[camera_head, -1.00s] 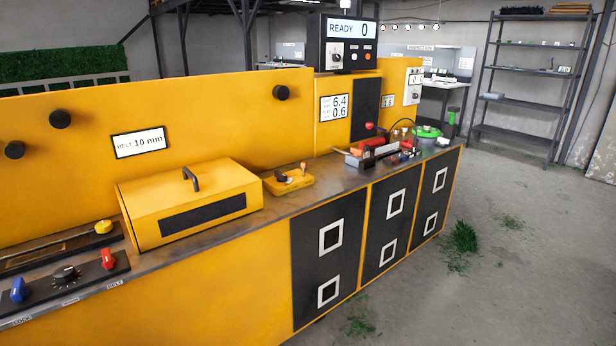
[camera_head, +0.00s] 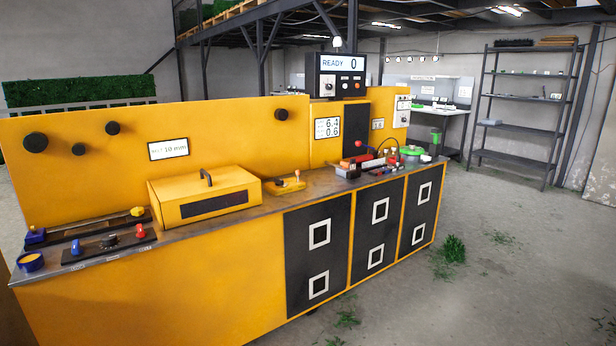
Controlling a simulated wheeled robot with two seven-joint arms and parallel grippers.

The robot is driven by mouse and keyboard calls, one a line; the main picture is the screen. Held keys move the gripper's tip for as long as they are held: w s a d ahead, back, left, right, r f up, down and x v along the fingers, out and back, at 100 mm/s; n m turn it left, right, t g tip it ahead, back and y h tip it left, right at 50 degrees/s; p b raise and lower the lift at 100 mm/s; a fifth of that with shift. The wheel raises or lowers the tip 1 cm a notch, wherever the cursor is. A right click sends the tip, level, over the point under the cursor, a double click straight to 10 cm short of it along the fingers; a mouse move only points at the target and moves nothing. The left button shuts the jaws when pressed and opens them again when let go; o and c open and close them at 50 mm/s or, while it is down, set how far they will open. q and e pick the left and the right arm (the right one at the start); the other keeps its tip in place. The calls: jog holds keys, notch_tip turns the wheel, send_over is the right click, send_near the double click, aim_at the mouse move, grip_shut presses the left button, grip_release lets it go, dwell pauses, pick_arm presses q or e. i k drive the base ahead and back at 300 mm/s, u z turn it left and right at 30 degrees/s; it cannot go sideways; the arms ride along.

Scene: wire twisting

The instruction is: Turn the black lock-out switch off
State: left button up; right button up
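Several black switches or knobs show, and I cannot tell for certain which is the lock-out switch. A small white plate with a black rotary switch (camera_head: 403,105) is on the yellow panel at the right end of the machine. Another knob is on the dark display box (camera_head: 342,75) reading "READY 0". A black knob (camera_head: 109,242) sits on the front-left control strip between a blue and a red lever. The switch positions are too small to read. Neither of my grippers is in view.
The long yellow bench (camera_head: 200,286) runs from front left to back right. A yellow lidded box (camera_head: 213,209) and red and green parts stand on it. Clear concrete floor (camera_head: 500,250) with grass tufts lies to the right. A metal shelf (camera_head: 524,110) stands at the back.

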aim_at(278, 182)
jog(key=z, duration=0.6)
jog(key=i, duration=2)
jog(key=u, duration=0.2)
jog(key=i, duration=1.4)
jog(key=u, duration=1.15)
